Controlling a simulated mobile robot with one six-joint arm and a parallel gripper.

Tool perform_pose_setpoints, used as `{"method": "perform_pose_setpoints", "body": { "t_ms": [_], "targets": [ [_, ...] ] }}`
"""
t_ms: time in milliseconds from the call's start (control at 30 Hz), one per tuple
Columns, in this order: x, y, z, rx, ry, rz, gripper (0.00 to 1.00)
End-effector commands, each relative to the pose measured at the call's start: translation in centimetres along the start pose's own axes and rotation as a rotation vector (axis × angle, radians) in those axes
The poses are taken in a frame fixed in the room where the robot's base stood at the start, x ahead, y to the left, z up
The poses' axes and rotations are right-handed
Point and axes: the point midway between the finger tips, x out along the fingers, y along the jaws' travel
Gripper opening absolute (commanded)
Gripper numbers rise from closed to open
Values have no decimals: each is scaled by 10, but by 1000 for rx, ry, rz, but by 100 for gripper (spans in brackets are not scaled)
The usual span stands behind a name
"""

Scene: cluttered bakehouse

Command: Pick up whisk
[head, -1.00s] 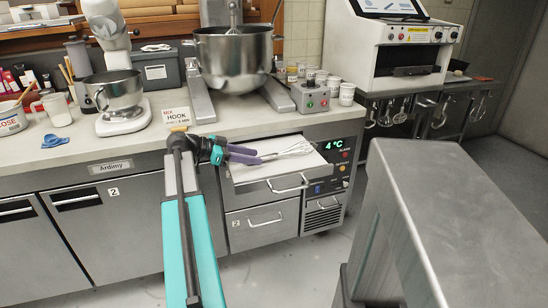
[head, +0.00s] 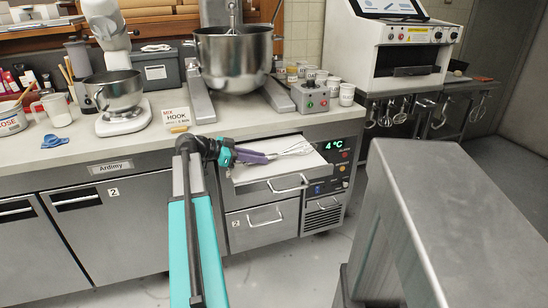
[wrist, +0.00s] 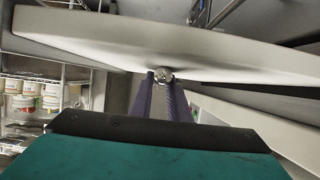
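The whisk (head: 294,148) has pale wire loops. In the head view it lies over the white top of the pulled-out drawer (head: 262,172), loops pointing right. My gripper (head: 266,157) reaches it from the left, its purple fingers close together at the handle end. In the wrist view the round metal end of the whisk handle (wrist: 163,74) sits between the tips of my gripper (wrist: 160,80), which look shut on it. The rest of the whisk is hidden there behind the white board edge (wrist: 215,53). I cannot tell whether the whisk touches the surface beneath.
The counter (head: 75,150) above holds a mixer bowl (head: 233,55), a small stand mixer (head: 122,115), a HOOK card (head: 176,117) and several cups (head: 346,94). A metal block (head: 440,210) stands at the right front. Floor is clear before the drawers.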

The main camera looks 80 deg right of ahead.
Motion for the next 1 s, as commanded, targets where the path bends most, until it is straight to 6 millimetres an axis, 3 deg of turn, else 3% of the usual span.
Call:
{"method": "perform_pose_setpoints", "body": {
  "t_ms": [67,467,900,1000],
  "targets": [
    [0,0,0,0,0,0,0],
    [-1,0,-2,0,0,0,0],
    [-15,-1,-35,2,0,-1,0],
    [-18,10,-32,0,0,-1,0]
  ]
}}
